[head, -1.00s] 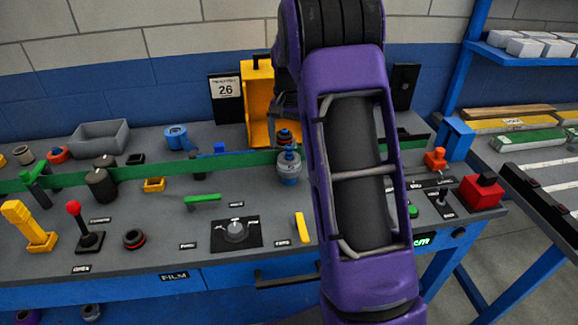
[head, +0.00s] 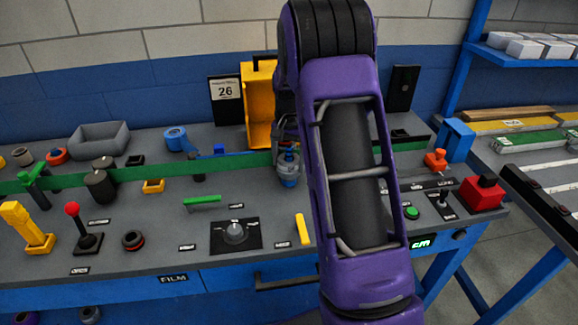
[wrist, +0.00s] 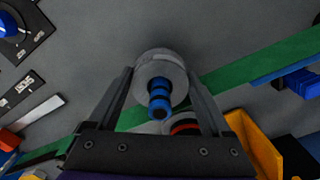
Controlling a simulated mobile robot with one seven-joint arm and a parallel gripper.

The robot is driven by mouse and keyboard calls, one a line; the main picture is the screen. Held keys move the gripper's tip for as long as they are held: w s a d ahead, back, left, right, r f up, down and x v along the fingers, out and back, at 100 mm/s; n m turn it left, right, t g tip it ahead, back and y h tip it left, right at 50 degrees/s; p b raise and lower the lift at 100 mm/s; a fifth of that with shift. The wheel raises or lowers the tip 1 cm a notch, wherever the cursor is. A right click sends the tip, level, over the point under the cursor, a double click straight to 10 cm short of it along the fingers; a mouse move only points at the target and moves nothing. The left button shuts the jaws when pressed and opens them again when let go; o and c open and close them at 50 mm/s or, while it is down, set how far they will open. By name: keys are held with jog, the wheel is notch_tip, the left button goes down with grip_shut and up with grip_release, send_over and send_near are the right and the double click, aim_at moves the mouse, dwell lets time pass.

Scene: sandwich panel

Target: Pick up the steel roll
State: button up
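The steel roll (wrist: 145,64) is a grey cylinder with a blue and dark knob on top, seen from above in the wrist view. In the head view the roll (head: 288,180) stands on the bench just in front of the green strip. My gripper (wrist: 160,80) points down over it, with one finger on each side. The fingers look apart; whether they touch the roll is not clear. In the head view my gripper (head: 286,140) is partly hidden behind my purple arm.
A second roll with a red band (wrist: 184,127) is close beside the steel roll. A yellow holder (head: 259,110) stands behind. The green strip (head: 240,165) runs across the bench. A dial panel (head: 236,235) and yellow bar (head: 303,229) lie in front.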

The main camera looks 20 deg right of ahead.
jog(key=c, duration=0.8)
jog(key=shift+r, duration=0.1)
notch_tip(320, 180, up, 18)
jog(key=shift+p, duration=1.1)
